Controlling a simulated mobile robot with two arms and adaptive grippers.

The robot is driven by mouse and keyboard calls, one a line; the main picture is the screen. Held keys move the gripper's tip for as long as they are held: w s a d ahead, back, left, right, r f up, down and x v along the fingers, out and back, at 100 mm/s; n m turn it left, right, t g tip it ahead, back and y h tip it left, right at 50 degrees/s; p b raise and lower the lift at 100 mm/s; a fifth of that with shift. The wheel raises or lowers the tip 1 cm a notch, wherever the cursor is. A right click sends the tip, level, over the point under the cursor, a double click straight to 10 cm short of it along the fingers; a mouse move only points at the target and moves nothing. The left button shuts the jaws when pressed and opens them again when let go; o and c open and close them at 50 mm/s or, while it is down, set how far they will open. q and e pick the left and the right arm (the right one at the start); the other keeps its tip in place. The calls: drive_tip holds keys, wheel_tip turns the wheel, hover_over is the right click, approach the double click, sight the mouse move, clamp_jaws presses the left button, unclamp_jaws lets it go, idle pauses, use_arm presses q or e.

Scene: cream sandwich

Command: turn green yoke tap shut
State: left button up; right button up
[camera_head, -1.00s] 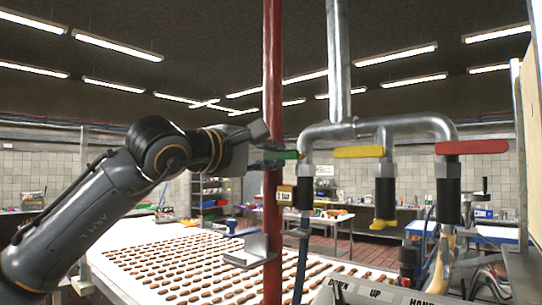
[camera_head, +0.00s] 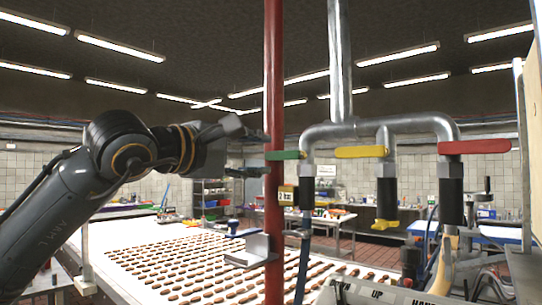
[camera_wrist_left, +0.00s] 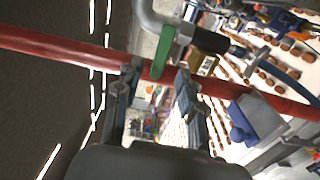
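The green yoke tap handle (camera_head: 287,155) sits on the left branch of the grey pipe manifold. It points left, roughly level, and overlaps the red pipe in the head view. My left gripper (camera_head: 258,154) is open and empty, just left of the red pipe, its fingers one above the other. In the left wrist view the green handle (camera_wrist_left: 165,50) lies ahead of the open fingertips (camera_wrist_left: 158,76), its free end near the gap between them. I see no contact with the handle. My right gripper is not in view.
A vertical red pipe (camera_head: 274,80) stands close by the fingertips and crosses the wrist view. Yellow (camera_head: 360,152) and red (camera_head: 474,147) tap handles sit on the other branches. A white conveyor (camera_head: 150,262) with rows of brown biscuits lies below. A control box stands at lower right.

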use_arm(q)
drive_tip(key=v, duration=0.7)
drive_tip(key=shift+s, duration=0.15)
drive_tip(key=shift+a, duration=0.15)
